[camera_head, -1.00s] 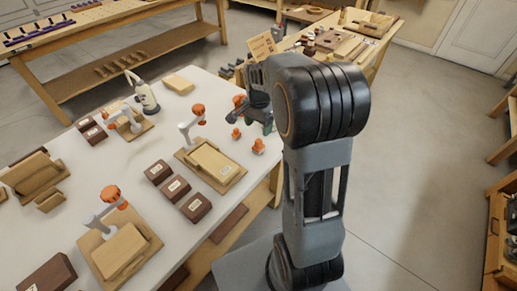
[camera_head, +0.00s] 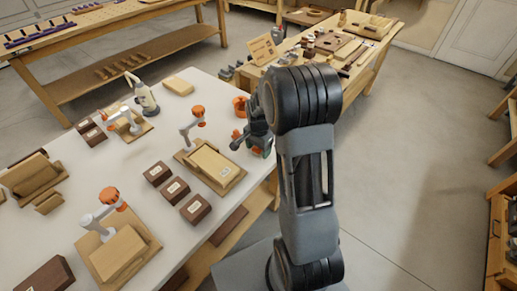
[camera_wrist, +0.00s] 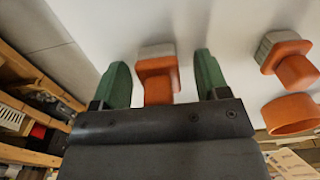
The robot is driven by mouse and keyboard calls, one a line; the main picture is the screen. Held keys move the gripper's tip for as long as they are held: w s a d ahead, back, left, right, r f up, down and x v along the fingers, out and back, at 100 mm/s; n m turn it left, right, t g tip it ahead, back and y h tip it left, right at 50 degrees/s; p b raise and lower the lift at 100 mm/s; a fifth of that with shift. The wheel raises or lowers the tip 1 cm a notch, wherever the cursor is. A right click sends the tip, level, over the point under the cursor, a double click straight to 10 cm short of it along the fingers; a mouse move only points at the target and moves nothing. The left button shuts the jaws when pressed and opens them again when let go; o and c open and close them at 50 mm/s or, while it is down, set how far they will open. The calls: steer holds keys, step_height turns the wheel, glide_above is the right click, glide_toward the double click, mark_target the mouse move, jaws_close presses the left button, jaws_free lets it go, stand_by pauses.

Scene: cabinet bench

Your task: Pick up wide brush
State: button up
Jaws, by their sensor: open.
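My gripper (camera_wrist: 161,62) is open, with its two green fingers on either side of an orange-handled piece with a pale grey end (camera_wrist: 157,78), likely a brush. Gaps show between the fingers and this piece. A second orange and grey piece (camera_wrist: 285,57) lies to the right, outside the fingers. I cannot tell from their looks which is the wide brush. In the head view my gripper (camera_head: 262,148) is low over the right edge of the white bench (camera_head: 150,185), and it hides most of the orange pieces there.
An orange ring-shaped holder (camera_wrist: 290,113) is close to the right finger, and shows in the head view (camera_head: 240,105). A clamp stand with a wooden block (camera_head: 212,165) and several dark boxes (camera_head: 177,190) are left of my gripper. Open floor is right.

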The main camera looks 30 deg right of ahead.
steer(key=shift+c, duration=0.2)
steer(key=c, duration=1)
steer(key=shift+o, duration=0.2)
steer(key=shift+r, duration=0.1)
steer(key=shift+r, duration=0.2)
steer(key=r, duration=0.3)
steer(key=shift+s+r, duration=0.15)
steer(key=shift+s, duration=0.1)
steer(key=s+a+r, duration=0.3)
steer(key=s+r, duration=0.6)
steer(key=s, duration=0.4)
steer(key=shift+s, duration=0.1)
